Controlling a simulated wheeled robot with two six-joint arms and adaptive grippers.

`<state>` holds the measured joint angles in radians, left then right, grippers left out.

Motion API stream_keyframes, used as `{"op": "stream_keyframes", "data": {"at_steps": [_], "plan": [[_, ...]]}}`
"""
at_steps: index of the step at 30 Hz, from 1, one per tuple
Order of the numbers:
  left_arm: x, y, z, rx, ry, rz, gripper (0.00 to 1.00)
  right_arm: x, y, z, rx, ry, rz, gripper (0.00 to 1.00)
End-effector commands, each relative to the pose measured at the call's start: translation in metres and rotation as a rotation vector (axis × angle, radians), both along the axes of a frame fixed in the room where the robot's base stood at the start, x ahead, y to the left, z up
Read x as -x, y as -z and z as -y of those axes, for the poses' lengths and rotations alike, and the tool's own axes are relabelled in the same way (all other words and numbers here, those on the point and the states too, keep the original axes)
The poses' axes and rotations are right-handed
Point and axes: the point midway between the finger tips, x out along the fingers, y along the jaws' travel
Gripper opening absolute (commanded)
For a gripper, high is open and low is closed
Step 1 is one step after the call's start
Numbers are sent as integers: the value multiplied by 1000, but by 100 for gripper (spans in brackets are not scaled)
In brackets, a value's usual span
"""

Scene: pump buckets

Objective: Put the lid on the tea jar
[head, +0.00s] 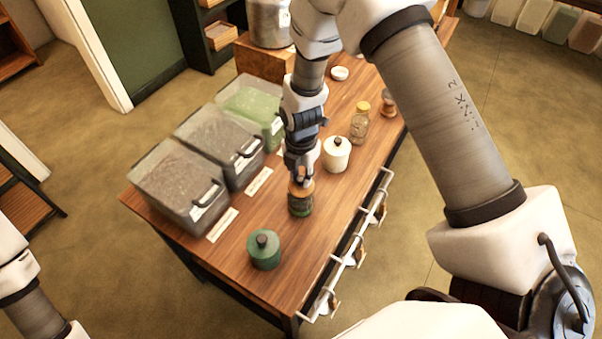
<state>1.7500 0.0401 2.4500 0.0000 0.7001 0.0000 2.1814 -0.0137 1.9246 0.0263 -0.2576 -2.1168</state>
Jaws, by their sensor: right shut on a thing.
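The tea jar (301,210) is a small dark jar with a green band near its base, standing upright on the wooden table. A brown, wood-coloured lid (300,187) is at its mouth. My right gripper (300,178) points down from above and is shut on the lid. I cannot tell whether the lid is seated or just above the rim. The fingers hide part of the lid's top. Only part of my left arm shows at the lower left; its gripper is out of view.
A green lidded canister (264,251) stands nearer on the table (325,232). A white canister (337,155), a glass jar with a yellow lid (359,124) and a small white dish (340,73) stand farther back. Clear bins (180,182) line the left edge. A rail (349,259) runs along the right edge.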

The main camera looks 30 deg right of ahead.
Motion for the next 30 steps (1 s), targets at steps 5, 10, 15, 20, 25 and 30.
{"op": "stream_keyframes", "data": {"at_steps": [5, 10, 15, 20, 25, 30], "plan": [[0, 0, 0, 0, 0, 0, 0, 0, 2, 0, 0, 0, 0, 11], [0, 0, 0, 0, 0, 0, 0, 0, 3, 0, 0, 0, 0, 11], [0, 0, 0, 0, 0, 0, 0, 0, 3, 0, 0, 0, 0, 11], [0, 0, 0, 0, 0, 0, 0, 0, 5, 0, 0, 0, 0, 11], [0, 0, 0, 0, 0, 0, 0, 0, 8, 0, 0, 0, 0, 11], [0, 0, 0, 0, 0, 0, 0, 0, 8, 0, 0, 0, 0, 11]]}}
